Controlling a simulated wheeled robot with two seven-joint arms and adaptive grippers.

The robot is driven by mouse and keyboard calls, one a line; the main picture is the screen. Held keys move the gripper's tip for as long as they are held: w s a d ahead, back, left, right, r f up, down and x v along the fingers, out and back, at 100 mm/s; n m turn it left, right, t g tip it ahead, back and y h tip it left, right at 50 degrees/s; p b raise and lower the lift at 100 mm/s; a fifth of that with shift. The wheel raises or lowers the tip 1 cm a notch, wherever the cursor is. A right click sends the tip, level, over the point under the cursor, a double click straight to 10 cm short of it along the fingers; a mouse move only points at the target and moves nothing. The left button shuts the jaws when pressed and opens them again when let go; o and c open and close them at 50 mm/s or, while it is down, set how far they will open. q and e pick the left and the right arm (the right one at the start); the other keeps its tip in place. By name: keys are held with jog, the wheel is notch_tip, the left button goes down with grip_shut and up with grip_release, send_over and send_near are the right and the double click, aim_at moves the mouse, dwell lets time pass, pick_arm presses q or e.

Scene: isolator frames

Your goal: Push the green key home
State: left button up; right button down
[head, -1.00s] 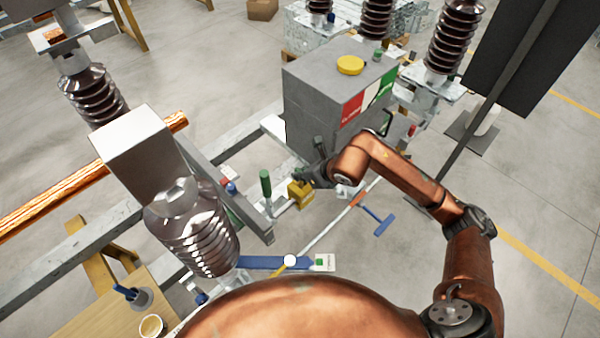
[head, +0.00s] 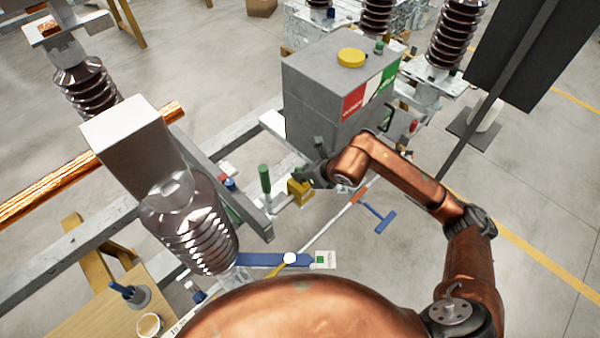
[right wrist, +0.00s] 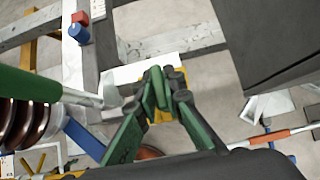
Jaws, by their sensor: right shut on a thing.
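My right gripper (head: 314,177) is at the yellow lock block (head: 299,193), below the front of the grey cabinet. In the right wrist view its fingers (right wrist: 160,92) are closed around a small green piece, which looks like the green key (right wrist: 156,88). Yellow of the block (right wrist: 163,117) shows between and behind the fingers. The key's shaft is hidden, so I cannot tell how deep it sits in the block. The left gripper is not in view.
A lever with a green handle (head: 265,180) stands close left of the block; its handle looms large in the right wrist view (right wrist: 28,88). The grey cabinet (head: 320,90) is behind. A brown ribbed insulator (head: 190,225) stands at left. A blue-ended tool (head: 380,220) lies at right.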

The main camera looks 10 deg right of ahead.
dwell(0.3)
jog(key=c, duration=2)
grip_release()
jog(key=shift+o, duration=0.2)
jog(key=v, duration=1.2)
